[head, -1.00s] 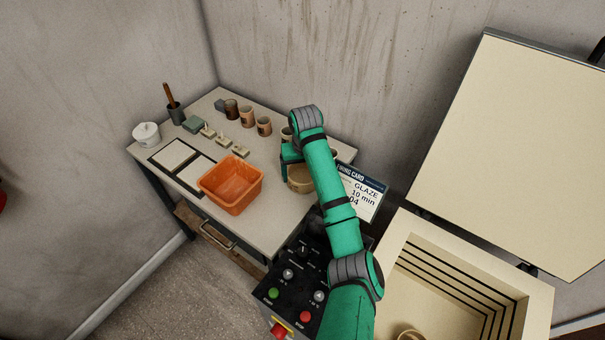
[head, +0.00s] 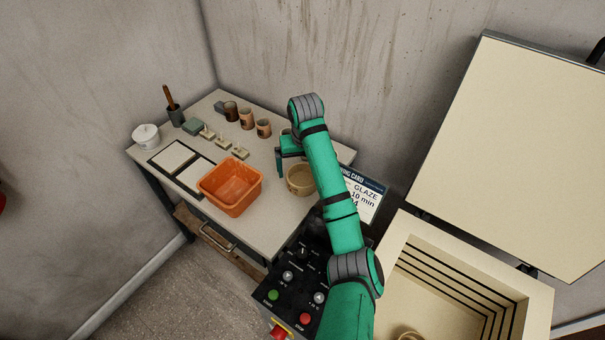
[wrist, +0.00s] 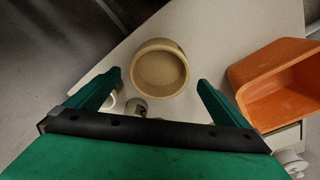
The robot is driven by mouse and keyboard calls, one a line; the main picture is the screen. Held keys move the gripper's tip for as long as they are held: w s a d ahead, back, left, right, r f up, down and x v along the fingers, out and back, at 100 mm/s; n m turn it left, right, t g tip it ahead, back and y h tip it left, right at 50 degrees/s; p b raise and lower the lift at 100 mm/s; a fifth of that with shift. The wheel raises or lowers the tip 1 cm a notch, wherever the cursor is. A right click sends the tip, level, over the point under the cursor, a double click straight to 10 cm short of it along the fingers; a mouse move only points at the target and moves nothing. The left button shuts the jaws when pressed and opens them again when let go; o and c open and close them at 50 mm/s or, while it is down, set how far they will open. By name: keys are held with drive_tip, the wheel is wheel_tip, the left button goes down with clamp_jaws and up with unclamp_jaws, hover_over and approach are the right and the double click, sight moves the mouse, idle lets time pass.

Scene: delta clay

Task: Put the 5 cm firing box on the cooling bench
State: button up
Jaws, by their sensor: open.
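A round tan firing box (head: 300,181) stands upright on the grey bench top (head: 262,212), near its right edge. In the wrist view the box (wrist: 160,70) shows as an open, empty-looking round bowl shape. My gripper (head: 289,160) is open beside and slightly above it. In the wrist view the fingers (wrist: 160,80) are spread wide on either side, apart from the box. A second tan round piece (head: 408,335) shows partly inside the kiln at the bottom edge. I cannot read either one's size.
An orange bin (head: 230,187) stands left of the box on the bench. Several brown cups (head: 247,118), small stands (head: 223,142) and a white pot (head: 146,135) sit further back. The open kiln (head: 450,275) and its control panel (head: 300,275) are in front, with a card (head: 362,198) behind.

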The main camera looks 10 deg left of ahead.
wheel_tip(320, 180, up, 7)
drive_tip(key=s, duration=0.1)
drive_tip(key=shift+d, duration=0.2)
idle(0.5)
drive_tip(key=shift+f, duration=0.1)
